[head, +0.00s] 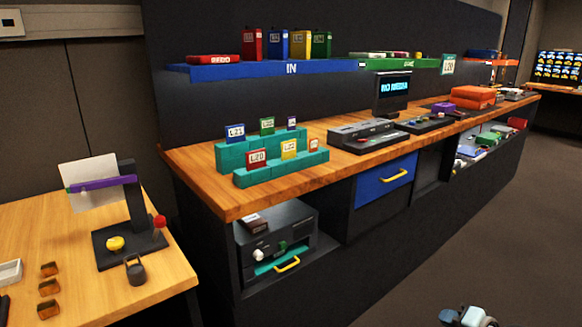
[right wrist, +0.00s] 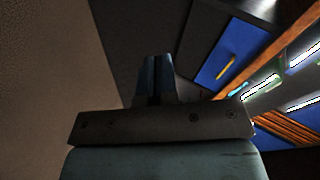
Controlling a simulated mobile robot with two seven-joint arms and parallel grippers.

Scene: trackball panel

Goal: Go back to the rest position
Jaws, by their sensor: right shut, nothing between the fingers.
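My right gripper (head: 468,316) shows at the bottom edge of the head view, right of centre, over the dark floor and well apart from the counter. In the right wrist view its two fingers (right wrist: 157,80) are together with nothing between them. My left gripper is not in the head view. The long wooden counter (head: 225,203) runs from the middle to the far right. A monitor (head: 392,87) reading "NO MEDIA" stands on it beside grey control panels (head: 365,135).
A teal stepped rack (head: 235,178) holds labelled blocks at the counter's near end. A blue drawer (head: 385,181) with a yellow handle is shut below. A light wooden table (head: 165,285) with a black stand (head: 135,205) is at left. The floor (head: 490,230) at right is clear.

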